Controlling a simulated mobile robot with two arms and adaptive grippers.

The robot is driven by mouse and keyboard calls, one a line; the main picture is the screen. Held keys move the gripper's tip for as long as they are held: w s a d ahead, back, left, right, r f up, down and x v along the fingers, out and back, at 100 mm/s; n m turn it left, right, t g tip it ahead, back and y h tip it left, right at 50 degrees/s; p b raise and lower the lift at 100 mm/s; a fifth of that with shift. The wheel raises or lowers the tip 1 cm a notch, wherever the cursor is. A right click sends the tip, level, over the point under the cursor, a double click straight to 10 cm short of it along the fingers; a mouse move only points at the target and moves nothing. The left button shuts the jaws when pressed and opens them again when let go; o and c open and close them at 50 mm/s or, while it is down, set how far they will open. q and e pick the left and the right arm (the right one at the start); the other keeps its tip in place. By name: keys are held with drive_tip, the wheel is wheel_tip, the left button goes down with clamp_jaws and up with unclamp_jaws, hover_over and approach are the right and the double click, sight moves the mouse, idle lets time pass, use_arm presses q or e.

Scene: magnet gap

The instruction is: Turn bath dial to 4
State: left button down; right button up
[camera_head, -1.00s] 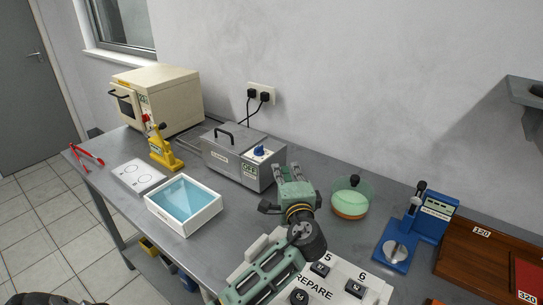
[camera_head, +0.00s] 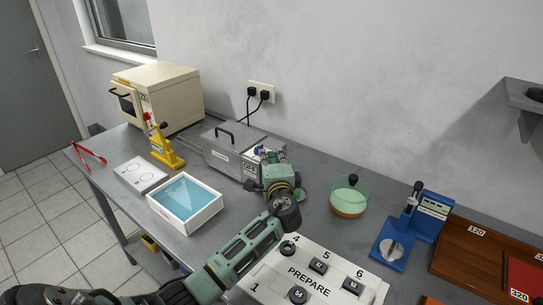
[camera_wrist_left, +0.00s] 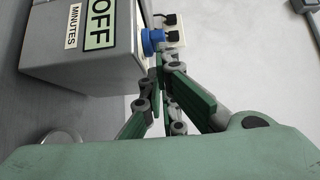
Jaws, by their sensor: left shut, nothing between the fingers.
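The bath is a grey metal box (camera_head: 225,160) with a top handle, against the wall in the head view. A green "OFF" sign (camera_wrist_left: 100,22) and a "MINUTES" label (camera_wrist_left: 73,27) are on the bath's front. My left gripper (camera_head: 264,158) is shut and empty at the bath's right end. Its fingertips (camera_wrist_left: 160,62) are right by the dial; I cannot tell whether they touch it. The dial's setting is not readable.
A white tray with blue liquid (camera_head: 214,217) and a yellow press (camera_head: 166,153) stand left of the bath. A green-lidded bowl (camera_head: 349,197) and a blue device (camera_head: 411,231) stand to the right. A numbered "PREPARE" board (camera_head: 330,268) lies in front.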

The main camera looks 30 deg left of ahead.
use_arm(q)
drive_tip(key=m+t+h, duration=0.1)
drive_tip(key=m+h, duration=0.1)
drive_tip(key=h, duration=0.1)
drive_tip(key=s+m+t+h+p, duration=0.1)
drive_tip(key=m+h, duration=0.1)
drive_tip(key=h, duration=0.1)
drive_tip(key=s+a+m+t+h, duration=0.1)
drive_tip(key=m+t+h, duration=0.1)
drive_tip(key=h, duration=0.1)
drive_tip(key=shift+s, duration=0.15)
idle(0.4)
